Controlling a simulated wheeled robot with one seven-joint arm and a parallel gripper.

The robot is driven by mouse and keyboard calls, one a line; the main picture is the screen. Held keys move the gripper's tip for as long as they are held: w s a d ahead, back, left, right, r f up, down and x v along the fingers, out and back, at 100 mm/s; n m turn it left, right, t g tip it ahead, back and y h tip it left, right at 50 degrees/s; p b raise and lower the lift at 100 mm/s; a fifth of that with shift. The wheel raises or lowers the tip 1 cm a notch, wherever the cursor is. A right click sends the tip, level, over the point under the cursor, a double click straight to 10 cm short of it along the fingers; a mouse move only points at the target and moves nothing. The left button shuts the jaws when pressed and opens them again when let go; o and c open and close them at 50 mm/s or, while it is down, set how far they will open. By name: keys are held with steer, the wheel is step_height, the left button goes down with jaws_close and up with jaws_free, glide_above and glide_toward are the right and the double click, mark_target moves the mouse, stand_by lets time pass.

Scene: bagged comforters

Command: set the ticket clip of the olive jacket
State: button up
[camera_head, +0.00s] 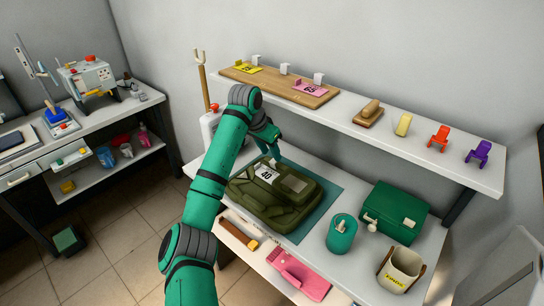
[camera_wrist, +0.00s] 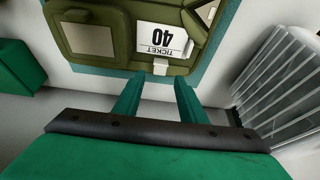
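The olive jacket (camera_head: 285,211) lies folded on a teal mat (camera_head: 327,200) on the counter. A white ticket marked 40 (camera_head: 266,173) lies on it; the ticket also shows in the wrist view (camera_wrist: 160,37). A small white clip (camera_wrist: 160,67) sits at the ticket's lower edge in the wrist view, at the jacket's rim. Whether it is fastened I cannot tell. My gripper (camera_wrist: 158,80) is open, its two green fingers apart, with the clip just beyond and between the fingertips. I see no contact. In the head view my gripper (camera_head: 272,150) is at the jacket's far edge.
A shelf (camera_head: 340,118) above the counter holds a wooden board (camera_head: 275,82) with yellow and pink tickets, and several small coloured pieces. A green box (camera_head: 395,208), a teal canister (camera_head: 341,234) and a beige bin (camera_head: 400,270) stand right of the jacket. A pink item (camera_head: 298,275) lies in front, lower down.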

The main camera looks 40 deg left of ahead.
mark_target(273, 161)
steer(key=shift+x, duration=1.6)
jaws_close()
steer(key=shift+w+g, duration=0.3)
steer(key=shift+g, duration=0.2)
jaws_free()
steer(key=v, duration=1)
steer(key=shift+r, duration=0.4)
